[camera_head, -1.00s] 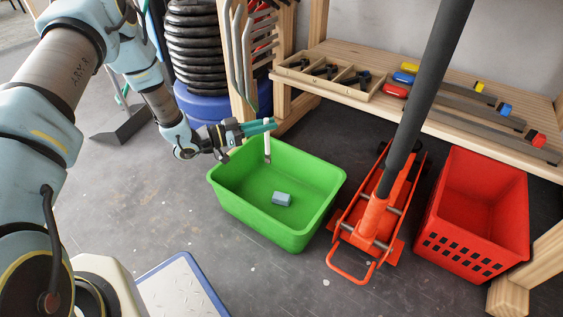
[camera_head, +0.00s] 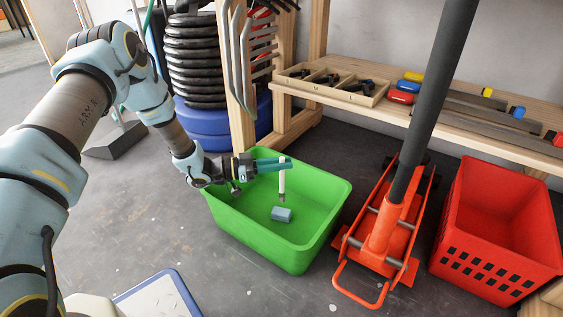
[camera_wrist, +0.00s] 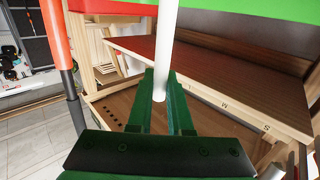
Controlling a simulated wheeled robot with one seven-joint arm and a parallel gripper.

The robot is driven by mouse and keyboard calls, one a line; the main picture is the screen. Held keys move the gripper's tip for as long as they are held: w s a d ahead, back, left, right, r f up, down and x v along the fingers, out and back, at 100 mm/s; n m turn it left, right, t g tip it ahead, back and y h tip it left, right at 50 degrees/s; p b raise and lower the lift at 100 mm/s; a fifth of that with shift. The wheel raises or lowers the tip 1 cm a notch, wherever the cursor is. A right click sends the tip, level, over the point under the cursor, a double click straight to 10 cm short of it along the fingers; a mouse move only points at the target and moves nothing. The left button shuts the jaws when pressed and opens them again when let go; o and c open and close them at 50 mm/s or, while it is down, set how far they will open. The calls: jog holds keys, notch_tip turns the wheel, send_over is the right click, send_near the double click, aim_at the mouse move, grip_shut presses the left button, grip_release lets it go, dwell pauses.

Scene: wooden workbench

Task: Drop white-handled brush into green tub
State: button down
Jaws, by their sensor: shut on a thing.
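The white-handled brush (camera_head: 282,182) hangs upright from my gripper (camera_head: 279,164), over the inside of the green tub (camera_head: 229,223). Its lower end is dark and shows just above a blue-grey block (camera_head: 281,214) on the tub floor. I cannot tell how far it is above the floor. My gripper's green fingers are shut on the white handle. In the wrist view, the white handle (camera_wrist: 168,50) runs between the fingers of my gripper (camera_wrist: 166,88). The brush's lower end is not clear there.
An orange floor jack (camera_head: 381,240) with a long dark handle stands right of the tub. A red crate (camera_head: 497,233) is farther right. A wooden shelf (camera_head: 455,125) carries a divided tray (camera_head: 328,92) and tools. Stacked black discs (camera_head: 192,60) stand behind the tub.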

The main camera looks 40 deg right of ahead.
jog(key=shift+f, duration=0.4)
jog(key=c, duration=0.8)
grip_release()
jog(key=shift+o, duration=0.2)
notch_tip(320, 180, up, 10)
jog(key=p, duration=0.5)
